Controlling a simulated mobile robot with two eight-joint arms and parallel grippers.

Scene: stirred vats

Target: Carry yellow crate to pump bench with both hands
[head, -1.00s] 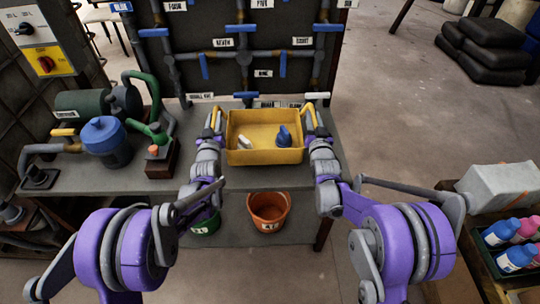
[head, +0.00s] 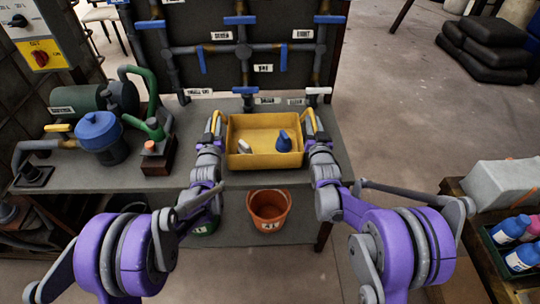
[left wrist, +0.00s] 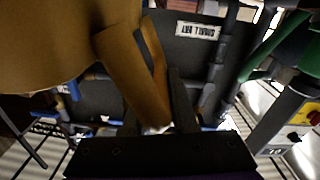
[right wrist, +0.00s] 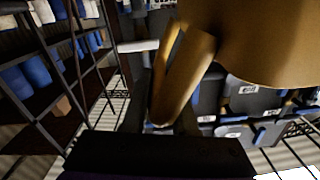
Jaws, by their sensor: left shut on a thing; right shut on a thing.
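The yellow crate (head: 265,160) is level between my two grippers in the head view, over the front part of the grey pump bench (head: 350,143). A blue bottle and a small white item lie inside it. I cannot tell whether its base touches the bench. My left gripper (head: 214,128) is shut on the crate's left handle, which also shows in the left wrist view (left wrist: 135,80). My right gripper (head: 314,128) is shut on its right handle, seen in the right wrist view (right wrist: 183,80).
A pipe panel with blue handles (head: 245,55) rises behind. An orange bucket (head: 269,208) is below the front edge. A cart with bottles (head: 490,230) is at right.

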